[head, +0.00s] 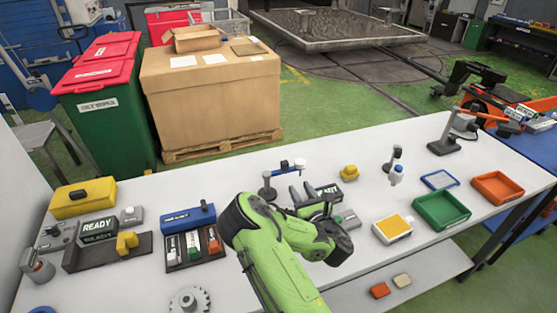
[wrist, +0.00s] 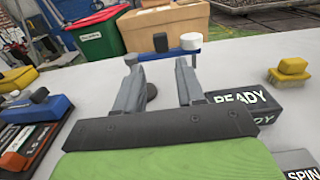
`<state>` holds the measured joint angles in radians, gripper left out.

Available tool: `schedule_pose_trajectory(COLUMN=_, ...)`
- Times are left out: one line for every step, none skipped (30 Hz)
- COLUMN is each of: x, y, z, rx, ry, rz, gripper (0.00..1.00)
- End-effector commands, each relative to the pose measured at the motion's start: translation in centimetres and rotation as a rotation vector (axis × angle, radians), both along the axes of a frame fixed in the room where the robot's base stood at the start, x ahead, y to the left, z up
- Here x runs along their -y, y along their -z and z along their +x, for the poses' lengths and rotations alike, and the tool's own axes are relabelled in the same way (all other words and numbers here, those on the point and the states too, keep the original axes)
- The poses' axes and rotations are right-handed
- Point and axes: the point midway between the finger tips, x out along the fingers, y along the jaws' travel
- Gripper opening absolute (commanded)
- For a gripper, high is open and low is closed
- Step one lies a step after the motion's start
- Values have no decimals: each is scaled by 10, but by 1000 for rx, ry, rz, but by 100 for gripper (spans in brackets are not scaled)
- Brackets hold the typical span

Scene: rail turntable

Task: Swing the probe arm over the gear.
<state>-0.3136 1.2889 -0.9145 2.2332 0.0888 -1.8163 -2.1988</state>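The probe arm (head: 283,170) is a blue bar on a dark stand at the table's back edge, with a white cylinder at its right end and a dark knob near it. In the wrist view the probe arm (wrist: 168,55) lies across, just beyond my fingertips. My gripper (head: 302,190) is open, its two fingers pointing at the bar; in the wrist view my gripper (wrist: 157,72) has nothing between its fingers. I cannot tell whether the fingertips touch the bar. A grey gear (head: 189,300) lies at the table's front edge, left of my arm, away from the probe arm.
A READY display box (head: 327,192) stands right beside my gripper. A yellow brush-like block (head: 349,172) is behind it. A blue box with a tray of coloured pieces (head: 187,217) is to the left. Green (head: 441,211) and orange (head: 498,188) trays lie at the right.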

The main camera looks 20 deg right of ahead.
Motion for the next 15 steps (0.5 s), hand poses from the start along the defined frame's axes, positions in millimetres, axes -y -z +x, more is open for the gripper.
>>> schedule_pose_trajectory(x=-1, y=-2, z=7, rx=2, ry=-3, rz=0, gripper=38)
schedule_pose_trajectory(x=-1, y=-2, z=13, rx=3, ry=-3, rz=1, gripper=38)
schedule_pose_trajectory(x=-2, y=-3, z=22, rx=3, ry=-4, rz=2, gripper=38)
schedule_pose_trajectory(x=-1, y=-3, z=29, rx=4, ry=-5, rz=2, gripper=38)
schedule_pose_trajectory(x=-1, y=-3, z=37, rx=5, ry=-4, rz=2, gripper=38)
schedule_pose_trajectory(x=-1, y=-3, z=47, rx=4, ry=-4, rz=4, gripper=38)
schedule_pose_trajectory(x=-1, y=-3, z=55, rx=3, ry=-3, rz=4, gripper=38)
schedule_pose_trajectory(x=-1, y=-3, z=62, rx=4, ry=-3, rz=4, gripper=38)
schedule_pose_trajectory(x=-1, y=-2, z=72, rx=4, ry=-2, rz=5, gripper=38)
schedule_pose_trajectory(x=-1, y=-2, z=80, rx=4, ry=-2, rz=6, gripper=38)
schedule_pose_trajectory(x=0, y=-2, z=88, rx=5, ry=-1, rz=6, gripper=38)
schedule_pose_trajectory(x=0, y=-2, z=98, rx=4, ry=-1, rz=8, gripper=38)
schedule_pose_trajectory(x=-1, y=-2, z=105, rx=4, ry=-2, rz=7, gripper=38)
schedule_pose_trajectory(x=0, y=-1, z=112, rx=5, ry=0, rz=8, gripper=38)
schedule_pose_trajectory(x=1, y=-1, z=120, rx=4, ry=1, rz=8, gripper=38)
